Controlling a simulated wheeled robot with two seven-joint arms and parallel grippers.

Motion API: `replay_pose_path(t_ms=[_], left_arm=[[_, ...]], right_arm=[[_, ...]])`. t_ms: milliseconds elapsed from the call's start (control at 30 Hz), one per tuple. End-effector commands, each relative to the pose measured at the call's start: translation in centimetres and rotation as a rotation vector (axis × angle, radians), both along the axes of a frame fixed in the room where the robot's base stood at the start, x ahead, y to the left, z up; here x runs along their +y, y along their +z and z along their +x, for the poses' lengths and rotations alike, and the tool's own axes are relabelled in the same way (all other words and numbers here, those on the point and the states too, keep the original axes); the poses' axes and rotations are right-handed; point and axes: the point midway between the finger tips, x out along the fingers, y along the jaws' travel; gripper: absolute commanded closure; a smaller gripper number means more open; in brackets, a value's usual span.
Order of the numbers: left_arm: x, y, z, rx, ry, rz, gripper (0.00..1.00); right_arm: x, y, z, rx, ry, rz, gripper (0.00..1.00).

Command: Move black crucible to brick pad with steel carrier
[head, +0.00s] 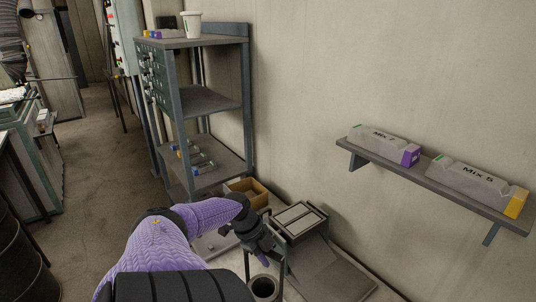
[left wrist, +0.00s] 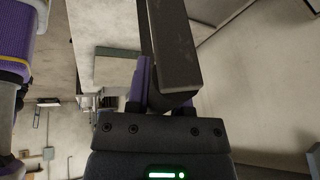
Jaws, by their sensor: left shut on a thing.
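My left gripper (head: 258,240) is shut on the steel carrier's top bar. In the left wrist view the grey bar of the steel carrier (left wrist: 175,50) runs between the purple fingers (left wrist: 150,82). In the head view one upright of the steel carrier (head: 247,266) shows below my gripper. The black crucible (head: 264,288) is below the gripper, between the carrier's uprights, open end up, its lower part cut off by the frame edge. I cannot tell whether it is lifted. The pale brick pad (head: 298,218) lies in a dark frame just right of my gripper. My right gripper is out of view.
A grey shelf rack (head: 205,100) stands behind, with a white cup (head: 191,24) on top. A cardboard box (head: 246,192) is beyond my gripper. A dark barrel (head: 22,255) is at lower left. The floor between is clear.

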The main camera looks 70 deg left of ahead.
Motion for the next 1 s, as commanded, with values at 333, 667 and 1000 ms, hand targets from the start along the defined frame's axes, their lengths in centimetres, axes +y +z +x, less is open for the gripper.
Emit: replay_pose_path(t_ms=[333, 667, 1000], left_arm=[[0.0, -4.8, 0.1, -0.003, 0.001, 0.001, 1.0], [-0.4, -7.2, -0.5, 0.0, 0.001, -0.003, 1.0], [-2.6, -7.0, -3.8, 0.001, 0.001, -0.002, 1.0]], right_arm=[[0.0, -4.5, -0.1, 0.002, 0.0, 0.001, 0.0], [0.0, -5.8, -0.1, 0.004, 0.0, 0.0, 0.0], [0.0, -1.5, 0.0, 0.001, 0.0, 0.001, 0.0]])
